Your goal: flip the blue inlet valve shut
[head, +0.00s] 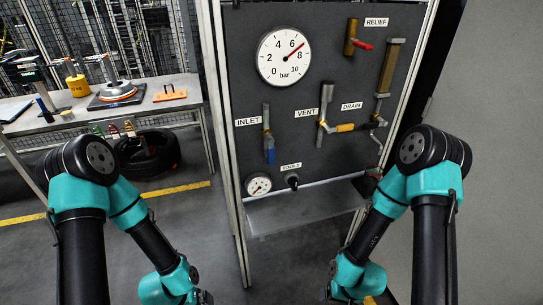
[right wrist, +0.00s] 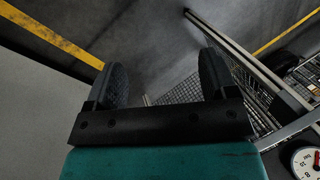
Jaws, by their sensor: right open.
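The inlet valve (head: 269,148) is on the dark panel, right of the INLET label. Its blue handle hangs straight down, in line with its short vertical pipe. My right gripper (right wrist: 162,78) is open and empty in the right wrist view, its two dark pads apart over grey floor. In the head view my right arm's wrist is at the bottom edge, low and right of the inlet valve and well apart from it. My left arm's wrist is at the bottom edge too, left of the panel; its fingers are out of the picture. Nothing touches the blue handle.
The panel (head: 310,185) also carries a large pressure gauge (head: 284,57), a vent valve (head: 326,105) with a yellow handle beside it, a red-handled relief valve (head: 361,43) and a small gauge (head: 258,185). A workbench (head: 190,88) stands left. The space before the inlet valve is clear.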

